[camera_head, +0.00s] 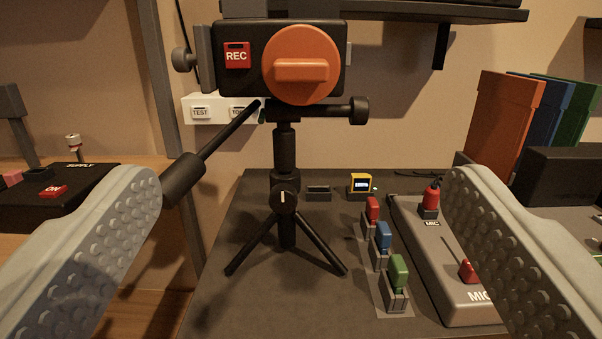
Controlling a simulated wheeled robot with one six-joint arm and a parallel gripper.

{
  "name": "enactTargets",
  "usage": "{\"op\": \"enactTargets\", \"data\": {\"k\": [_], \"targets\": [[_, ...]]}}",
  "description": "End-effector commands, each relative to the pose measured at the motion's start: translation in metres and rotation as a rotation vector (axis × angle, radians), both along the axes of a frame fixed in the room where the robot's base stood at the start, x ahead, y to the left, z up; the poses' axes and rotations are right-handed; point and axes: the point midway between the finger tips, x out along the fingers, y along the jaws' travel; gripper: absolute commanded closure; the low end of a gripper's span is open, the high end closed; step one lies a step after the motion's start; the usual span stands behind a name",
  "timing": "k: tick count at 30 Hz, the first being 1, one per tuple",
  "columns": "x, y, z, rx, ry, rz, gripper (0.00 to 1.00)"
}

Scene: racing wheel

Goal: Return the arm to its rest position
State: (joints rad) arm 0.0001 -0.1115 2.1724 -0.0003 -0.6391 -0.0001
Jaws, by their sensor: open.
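My gripper (303,215) is open and empty. Its two grey studded fingers stand wide apart at the lower left and lower right of the picture. Between and beyond them stands a black camera (252,75) on a black tripod (286,205). The camera has a red REC button and a large orange knob (301,65) on its face. The fingers do not appear to touch anything. The rest of my arm is not in view.
The tripod stands on a dark table (240,300). To its right are red, blue and green levers (398,271) and a grey MIC panel (455,300). Orange, blue and green binders (503,120) stand at the right. A black supply box (80,185) is at the left. A shelf (420,10) hangs above.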

Motion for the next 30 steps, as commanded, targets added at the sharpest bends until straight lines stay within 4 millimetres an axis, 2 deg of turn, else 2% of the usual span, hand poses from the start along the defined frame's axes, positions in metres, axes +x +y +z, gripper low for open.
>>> {"op": "enactTargets", "data": {"k": [5,8,18,30], "targets": [[-0.008,0.0,0.006,0.0,0.003,0.0,0.12],[-0.025,0.0,0.017,0.0,0.01,0.0,0.12],[-0.116,0.0,0.059,0.0,0.056,0.0,0.12],[-0.229,0.0,0.083,0.0,0.114,0.0,0.12]]}}
